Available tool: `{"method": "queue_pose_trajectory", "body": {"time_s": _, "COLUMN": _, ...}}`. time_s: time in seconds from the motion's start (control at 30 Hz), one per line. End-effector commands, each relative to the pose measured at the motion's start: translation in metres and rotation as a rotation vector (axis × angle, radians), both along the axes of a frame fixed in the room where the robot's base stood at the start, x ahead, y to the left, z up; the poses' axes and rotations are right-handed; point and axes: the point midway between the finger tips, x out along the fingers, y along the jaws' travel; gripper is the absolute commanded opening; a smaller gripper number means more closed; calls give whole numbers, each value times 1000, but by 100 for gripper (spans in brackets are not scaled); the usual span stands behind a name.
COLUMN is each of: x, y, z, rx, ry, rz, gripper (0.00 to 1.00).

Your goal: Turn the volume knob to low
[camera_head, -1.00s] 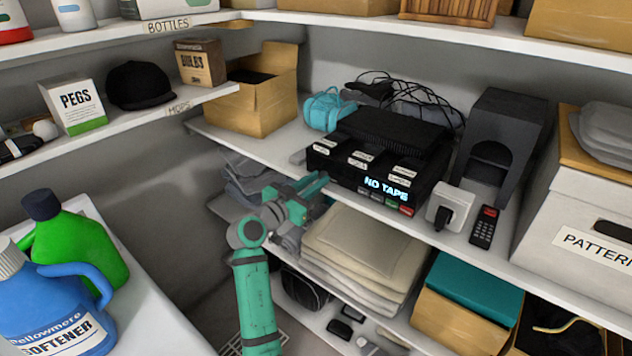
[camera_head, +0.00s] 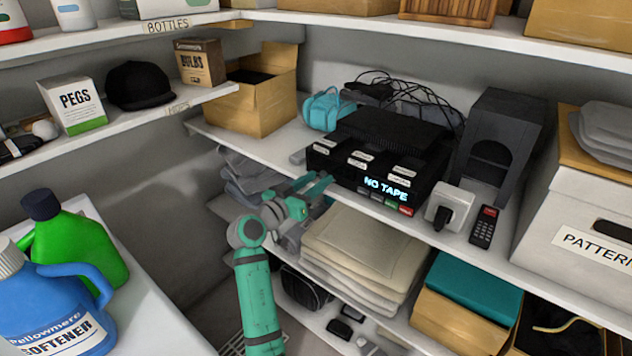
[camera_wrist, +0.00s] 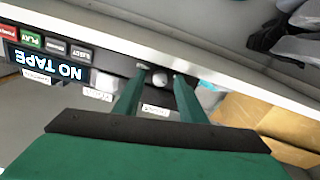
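The black tape deck (camera_head: 400,150) sits on the middle shelf, its lit display reading "NO TAPE". It appears upside down in the wrist view, with its display (camera_wrist: 62,68) at left. A small pale round knob (camera_wrist: 160,80) on its front shows between my fingers in the wrist view. My gripper (camera_head: 326,180) is at the left end of the deck's front. In the wrist view my gripper (camera_wrist: 161,71) is open, one finger on each side of the knob, with small visible gaps. I cannot tell how deep the fingertips reach. The knob's marking is not readable.
A white socket box (camera_head: 450,206) with a black plug and a remote (camera_head: 484,227) stand right of the deck. A cardboard box (camera_head: 250,105) and a teal bag (camera_head: 327,109) are behind left. Folded cloths (camera_head: 360,250) lie on the shelf below my gripper.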

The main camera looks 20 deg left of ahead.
Motion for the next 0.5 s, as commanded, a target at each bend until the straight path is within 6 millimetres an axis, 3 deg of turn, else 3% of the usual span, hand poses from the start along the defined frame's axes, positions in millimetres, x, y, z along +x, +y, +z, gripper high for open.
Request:
{"method": "queue_pose_trajectory", "body": {"time_s": 0.27, "x": -9, "y": 5, "z": 0, "rx": 0, "ry": -1, "rz": 2, "gripper": 37}}
{"method": "queue_pose_trajectory", "body": {"time_s": 0.5, "x": -49, "y": 18, "z": -1, "rx": -1, "ry": 1, "rz": 3, "gripper": 37}}
